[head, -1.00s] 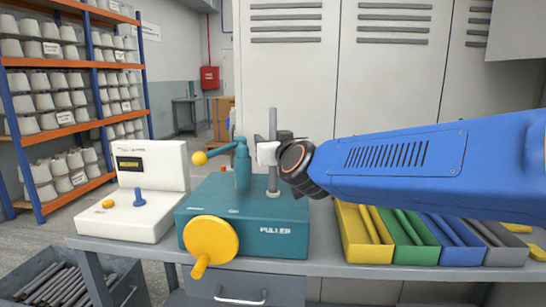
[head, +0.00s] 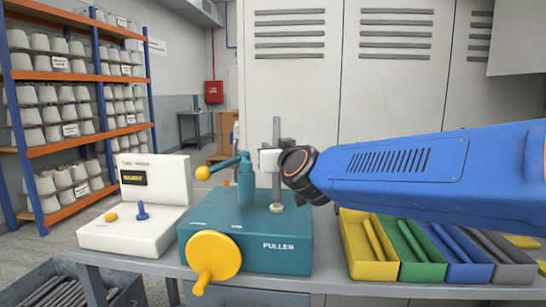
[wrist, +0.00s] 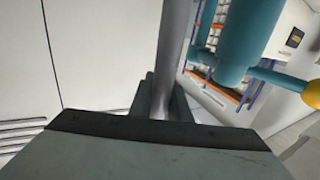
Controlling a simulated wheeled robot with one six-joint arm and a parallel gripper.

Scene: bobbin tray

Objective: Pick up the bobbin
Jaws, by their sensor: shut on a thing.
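The bobbin, a thin grey upright rod (head: 276,189), stands at the back right of the teal puller (head: 290,245), its foot at a small grey seat on the puller's top. My gripper (head: 277,152) reaches in from the right and is shut on the rod's upper part. A small white block (head: 268,159) shows at the grip; I cannot tell what it belongs to. In the wrist view the rod (wrist: 172,50) runs between the dark jaws of my gripper (wrist: 165,103). The wrist view hides the rod's foot.
The puller's teal lever with a yellow ball (head: 203,173) is close left of the rod. A white tester box (head: 150,185) stands further left. Yellow (head: 352,262), green, blue and grey trays with rods sit at right. Lockers (head: 300,80) stand behind.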

